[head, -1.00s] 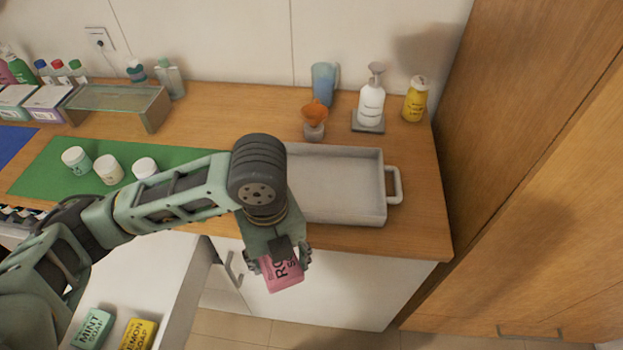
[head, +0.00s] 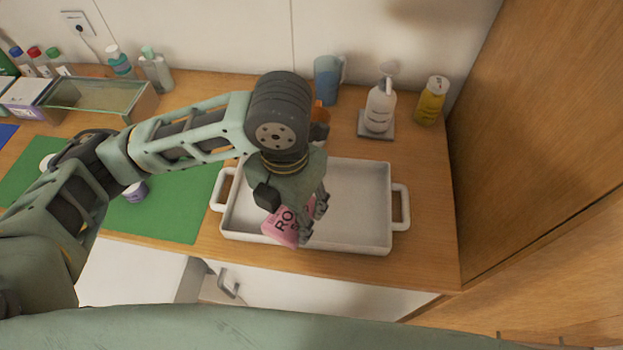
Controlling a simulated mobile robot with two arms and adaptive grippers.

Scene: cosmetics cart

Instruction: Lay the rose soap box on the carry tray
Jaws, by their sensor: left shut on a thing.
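The rose soap box (head: 285,227) is pink with dark lettering and partly hidden by the fingers. My left gripper (head: 296,212) is shut on it and points downward. The carry tray (head: 370,244) is a pale, shallow rectangular tray with a handle at each end, on the wooden counter. The box shows over the left front part of the tray, tilted, overlapping the front rim in the picture. I cannot tell whether it touches the tray. My right gripper is not in view.
The right part of the tray is empty. Behind it stand a blue cup (head: 327,80), a white pump bottle (head: 380,106) and a yellow bottle (head: 431,101). A green mat (head: 178,212) lies left of the tray. A wooden cabinet wall (head: 540,130) closes off the right.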

